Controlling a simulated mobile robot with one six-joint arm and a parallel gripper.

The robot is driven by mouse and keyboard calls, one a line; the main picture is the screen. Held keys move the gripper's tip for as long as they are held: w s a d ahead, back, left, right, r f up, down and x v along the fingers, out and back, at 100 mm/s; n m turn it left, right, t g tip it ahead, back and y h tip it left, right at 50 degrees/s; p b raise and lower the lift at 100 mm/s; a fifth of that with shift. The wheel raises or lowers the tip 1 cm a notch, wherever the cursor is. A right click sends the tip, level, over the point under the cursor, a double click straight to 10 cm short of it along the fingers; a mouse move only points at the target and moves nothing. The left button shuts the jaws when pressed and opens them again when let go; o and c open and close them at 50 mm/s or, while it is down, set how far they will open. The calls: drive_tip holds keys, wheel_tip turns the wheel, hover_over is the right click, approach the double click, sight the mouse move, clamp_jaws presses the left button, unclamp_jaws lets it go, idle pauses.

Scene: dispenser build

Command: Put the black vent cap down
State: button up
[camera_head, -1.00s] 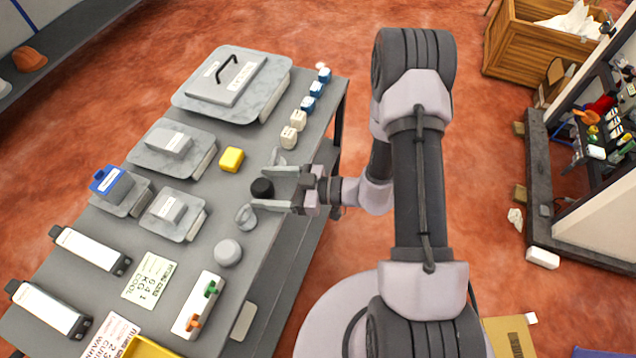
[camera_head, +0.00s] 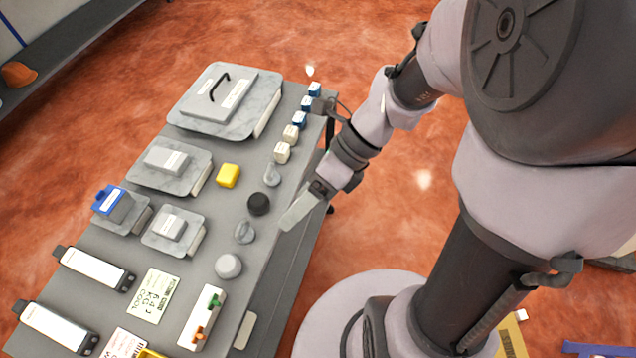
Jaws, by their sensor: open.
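The black vent cap (camera_head: 259,204) is a small dark round piece. It rests on the grey table near its right edge, between two small grey discs, one above it (camera_head: 272,175) and one below it (camera_head: 244,232). My gripper (camera_head: 296,214) is open and empty, just right of the cap by the table's edge, apart from it. Its fingers are seen at an angle and partly overlap.
A yellow block (camera_head: 228,176) lies left of the cap, and a pale round knob (camera_head: 228,266) lies below it. White and blue blocks (camera_head: 300,121) line the upper right table edge. Grey plates stand to the left.

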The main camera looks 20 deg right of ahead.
drive_tip(key=s+d+r+n+t+h+b, duration=0.1)
drive_tip(key=s+r+n+t+h, duration=0.1)
drive_tip(key=n, duration=0.9)
drive_tip(key=s+d+r+n+t+h+b, duration=0.1)
drive_tip(key=r+n+t+h, duration=0.3)
drive_tip(key=n, duration=0.7)
wheel_tip(320, 180, up, 2)
drive_tip(key=shift+s+r+n+b, duration=0.1)
drive_tip(key=shift+s+n+b, duration=0.25)
drive_tip(key=shift+s, duration=0.35)
drive_tip(key=shift+o, duration=0.6)
